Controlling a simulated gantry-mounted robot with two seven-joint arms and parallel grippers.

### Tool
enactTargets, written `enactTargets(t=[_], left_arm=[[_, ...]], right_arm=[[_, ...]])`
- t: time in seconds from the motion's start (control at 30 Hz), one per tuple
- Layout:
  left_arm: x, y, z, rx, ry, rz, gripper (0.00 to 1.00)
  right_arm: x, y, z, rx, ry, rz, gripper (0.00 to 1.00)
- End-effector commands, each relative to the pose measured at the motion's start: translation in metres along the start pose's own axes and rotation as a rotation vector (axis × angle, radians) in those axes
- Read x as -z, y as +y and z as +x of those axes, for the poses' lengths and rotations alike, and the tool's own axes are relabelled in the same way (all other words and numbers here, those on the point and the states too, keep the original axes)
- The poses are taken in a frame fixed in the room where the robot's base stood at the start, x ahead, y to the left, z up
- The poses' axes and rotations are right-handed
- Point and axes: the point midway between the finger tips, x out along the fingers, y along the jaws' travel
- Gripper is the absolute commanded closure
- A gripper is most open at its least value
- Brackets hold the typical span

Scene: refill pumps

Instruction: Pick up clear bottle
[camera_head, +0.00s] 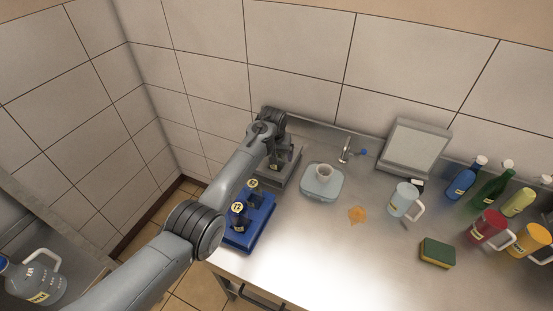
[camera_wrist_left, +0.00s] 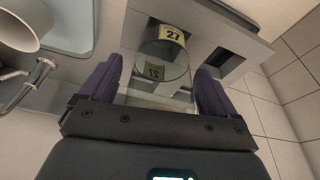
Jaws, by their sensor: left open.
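A clear bottle (camera_wrist_left: 163,65) with a yellow label reading 27 stands in a grey square tray (camera_wrist_left: 225,32) in the left wrist view. My left gripper (camera_wrist_left: 157,88) is open, with a purple-dark finger on each side of the bottle's near part. I cannot tell whether the fingers touch it. In the head view my left gripper (camera_head: 283,149) is above the grey tray (camera_head: 281,181) at the back left of the counter, and my arm hides most of the bottle. My right gripper is not in view.
A blue tray (camera_head: 249,232) with two labelled bottles is beside my left arm. A pale dish with a cup (camera_head: 322,180), a tap (camera_head: 345,148), an orange spill (camera_head: 357,215), a clear jug (camera_head: 402,199) and a sponge (camera_head: 437,252) are to the right. Colored bottles and jugs line the right.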

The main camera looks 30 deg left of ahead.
Motion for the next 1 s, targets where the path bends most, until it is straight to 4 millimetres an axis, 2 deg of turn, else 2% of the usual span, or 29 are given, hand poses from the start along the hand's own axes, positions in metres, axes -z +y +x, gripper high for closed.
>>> enactTargets(t=[0.1,0.5,0.8,1.0], left_arm=[[0.000,0.000,0.000,0.000,0.000,0.000,0.10],[0.000,0.000,0.000,0.000,0.000,0.000,0.71],[0.001,0.000,-0.002,0.000,0.001,0.000,0.71],[0.004,0.000,-0.011,0.000,0.002,0.000,0.71]], right_arm=[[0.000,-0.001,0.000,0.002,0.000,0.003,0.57],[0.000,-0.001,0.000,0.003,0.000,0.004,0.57],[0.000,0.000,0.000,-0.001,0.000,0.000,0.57],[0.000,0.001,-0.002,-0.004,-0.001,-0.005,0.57]])
